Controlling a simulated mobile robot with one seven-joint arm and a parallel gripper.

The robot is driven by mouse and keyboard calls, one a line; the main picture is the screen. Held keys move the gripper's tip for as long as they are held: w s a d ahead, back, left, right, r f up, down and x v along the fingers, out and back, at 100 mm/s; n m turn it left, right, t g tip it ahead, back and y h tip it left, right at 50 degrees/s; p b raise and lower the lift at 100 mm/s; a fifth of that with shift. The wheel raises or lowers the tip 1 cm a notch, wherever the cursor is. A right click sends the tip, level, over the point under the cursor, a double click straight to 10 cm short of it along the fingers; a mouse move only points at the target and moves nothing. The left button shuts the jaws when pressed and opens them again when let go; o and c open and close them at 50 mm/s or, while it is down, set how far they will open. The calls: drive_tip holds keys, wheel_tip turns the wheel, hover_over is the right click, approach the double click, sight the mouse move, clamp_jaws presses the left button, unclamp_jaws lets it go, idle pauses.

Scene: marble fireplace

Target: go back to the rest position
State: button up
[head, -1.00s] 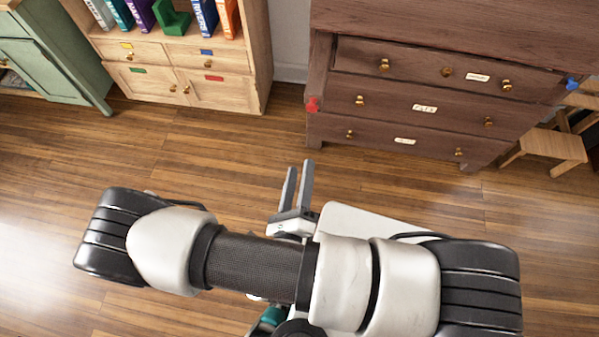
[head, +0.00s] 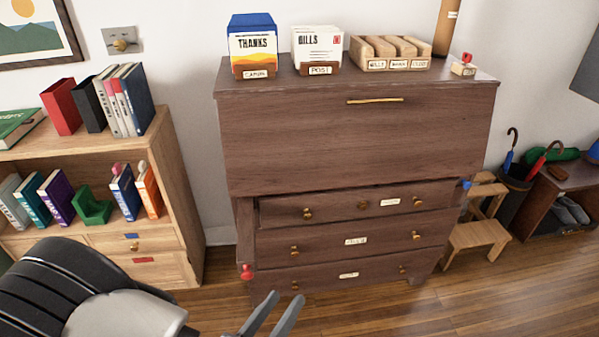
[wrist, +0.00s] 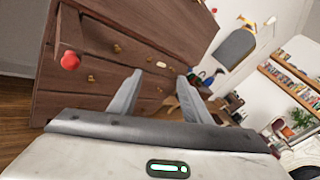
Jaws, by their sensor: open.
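My gripper (head: 273,318) is at the bottom edge of the head view, its two grey fingers apart with nothing between them. Part of my arm shows at the lower left. In the wrist view my gripper (wrist: 158,92) is open and empty, with the dark wooden dresser (wrist: 110,45) beyond the fingers. The dresser (head: 340,145) stands against the wall in the head view. Its lower drawers bear brass knobs and small labels, and its top drawer looks slightly out. The gripper's base is out of the head view.
A bookcase (head: 165,150) stands at the left. A red knob (head: 246,272) sticks out at the dresser's lower left side. A step stool (head: 478,236), an umbrella stand (head: 512,195) and a shoe bench (head: 565,177) are at the right. Wooden floor (head: 480,300) lies clear in front.

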drive_tip(key=s+d+r+m+g+y, duration=0.2)
drive_tip(key=d+r+m+g, duration=0.55)
drive_tip(key=m, duration=0.65)
drive_tip(key=s+d+r+m+g+y, duration=0.1)
drive_tip(key=d+r+m+g+y, duration=0.2)
drive_tip(key=d+r+m+g, duration=0.8)
wheel_tip(320, 180, up, 26)
drive_tip(key=m+t+y+p, duration=0.3)
drive_tip(key=m+t+p, duration=0.6)
drive_tip(key=p, duration=0.9)
drive_tip(key=shift+a+f+m, duration=0.2)
drive_tip(key=shift+f+m, duration=0.05)
drive_tip(key=shift+m, duration=0.65)
